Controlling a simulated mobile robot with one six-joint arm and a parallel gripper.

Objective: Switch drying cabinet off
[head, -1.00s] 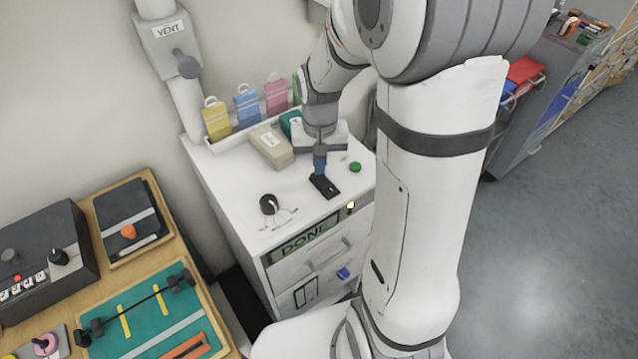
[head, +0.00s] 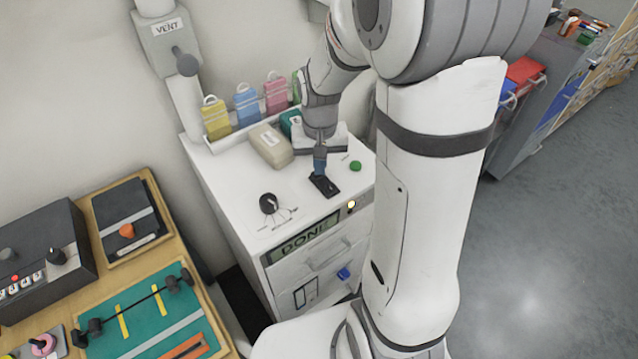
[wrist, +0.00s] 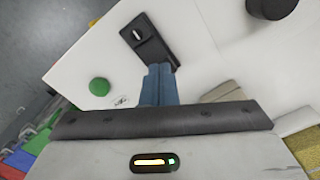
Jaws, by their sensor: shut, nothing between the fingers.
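The drying cabinet (head: 235,205) is a white unit with a display reading "DONE" (head: 304,240) and a lit yellow lamp (head: 351,204) on its front. On its top are a black rocker switch (head: 325,186), a black knob (head: 268,203) and a green button (head: 355,166). The wrist view shows the switch (wrist: 148,40), the green button (wrist: 99,87) and part of the knob (wrist: 270,6). My gripper (head: 320,172) points down with its blue fingers shut and empty. The fingertips (wrist: 161,68) are at the near end of the switch; I cannot tell whether they touch it.
A beige box (head: 270,147) and several coloured tags, such as a yellow one (head: 216,119), stand at the back of the cabinet top. A vent box (head: 168,45) is on the pipe behind. A wooden bench (head: 200,300) with devices is at left.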

